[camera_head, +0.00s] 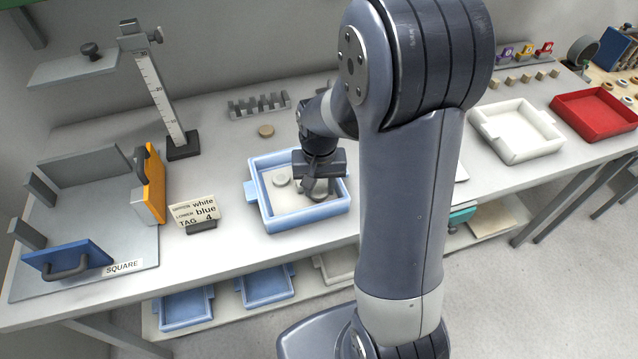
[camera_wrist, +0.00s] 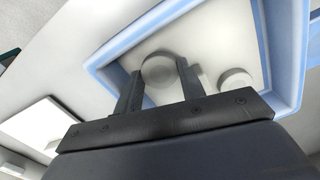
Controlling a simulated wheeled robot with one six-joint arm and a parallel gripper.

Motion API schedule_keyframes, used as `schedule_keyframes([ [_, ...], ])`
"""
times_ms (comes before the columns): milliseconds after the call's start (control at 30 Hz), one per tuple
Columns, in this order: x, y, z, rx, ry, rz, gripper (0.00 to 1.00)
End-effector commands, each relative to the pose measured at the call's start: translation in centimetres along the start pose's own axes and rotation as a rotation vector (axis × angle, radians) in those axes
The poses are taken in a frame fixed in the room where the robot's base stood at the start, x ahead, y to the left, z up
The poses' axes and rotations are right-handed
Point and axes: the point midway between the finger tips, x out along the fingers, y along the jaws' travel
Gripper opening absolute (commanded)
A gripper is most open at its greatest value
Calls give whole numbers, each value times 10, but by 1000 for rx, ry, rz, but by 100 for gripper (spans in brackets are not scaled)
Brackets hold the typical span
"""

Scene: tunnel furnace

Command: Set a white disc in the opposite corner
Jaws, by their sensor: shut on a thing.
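A light blue tray (camera_head: 308,217) stands on the bench near the middle of the head view. A pale disc (camera_head: 281,178) lies on its white floor toward the left. My gripper (camera_head: 318,190) is low over the right part of the tray, pointing down. In the wrist view, my gripper (camera_wrist: 158,82) is shut on a white disc (camera_wrist: 158,67) between its two fingers. Another white disc (camera_wrist: 236,79) lies on the tray floor to the right, apart from the fingers. Something pale beside the right finger is mostly hidden. I cannot tell whether the held disc touches the floor.
A label card (camera_head: 194,212) reading white, blue and TAG 4 stands left of the tray. A grey fixture marked SQUARE (camera_head: 122,267) is further left. A tan disc (camera_head: 266,131) and a grey rack (camera_head: 259,106) lie behind. A white tray (camera_head: 545,149) and red tray (camera_head: 597,130) stand right.

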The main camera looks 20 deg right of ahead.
Motion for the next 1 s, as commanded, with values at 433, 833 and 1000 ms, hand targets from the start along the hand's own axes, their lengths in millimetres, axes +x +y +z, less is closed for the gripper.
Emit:
schedule_keyframes([
  [433, 5, 0, 0, 0, 0, 0, 16],
  [833, 9, 0, 0, 0, 0, 0, 39],
  [1000, 9, 0, 0, 0, 0, 0, 53],
])
